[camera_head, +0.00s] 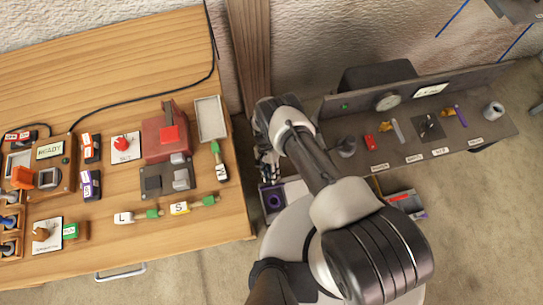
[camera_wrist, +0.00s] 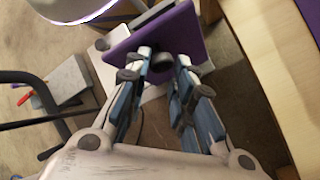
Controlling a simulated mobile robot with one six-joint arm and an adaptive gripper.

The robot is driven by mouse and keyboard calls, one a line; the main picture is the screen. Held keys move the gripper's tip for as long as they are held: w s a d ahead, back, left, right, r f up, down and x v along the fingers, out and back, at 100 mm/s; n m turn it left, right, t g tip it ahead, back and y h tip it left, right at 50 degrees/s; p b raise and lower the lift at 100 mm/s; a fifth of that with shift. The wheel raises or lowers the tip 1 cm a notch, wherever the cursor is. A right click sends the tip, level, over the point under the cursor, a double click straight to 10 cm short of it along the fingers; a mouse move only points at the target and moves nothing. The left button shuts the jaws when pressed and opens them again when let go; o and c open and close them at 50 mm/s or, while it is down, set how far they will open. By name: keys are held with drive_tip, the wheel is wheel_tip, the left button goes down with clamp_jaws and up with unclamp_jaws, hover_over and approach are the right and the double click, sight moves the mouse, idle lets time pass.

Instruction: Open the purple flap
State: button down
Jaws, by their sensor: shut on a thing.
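The purple flap (camera_wrist: 178,38) is a flat panel in the wrist view, tilted in the picture. A dark round knob (camera_wrist: 161,62) stands on its face. My gripper (camera_wrist: 161,68) is closed around this knob, with one finger on each side. In the head view my gripper (camera_head: 268,172) is beside the right edge of the wooden table. A purple square piece (camera_head: 265,203) with a dark round shape lies just below it there; I cannot tell whether this is the flap. How far the flap stands open cannot be told.
The wooden table (camera_head: 205,240) at the left holds blocks, signs and a red device (camera_head: 165,138). A grey bench (camera_head: 460,150) with small tools stands at the right. An open grey tray (camera_head: 405,203) lies below the bench. My arm covers much of the middle.

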drive_tip(key=c, duration=1.4)
unclamp_jaws()
drive_tip(key=shift+w+a+f, duration=0.25)
drive_tip(key=shift+w+a, duration=0.15)
drive_tip(key=shift+a, duration=0.35)
drive_tip(key=v, duration=1.2)
drive_tip(key=shift+s+d+r, duration=0.15)
drive_tip(key=shift+s+r, duration=0.05)
drive_tip(key=shift+s, duration=0.05)
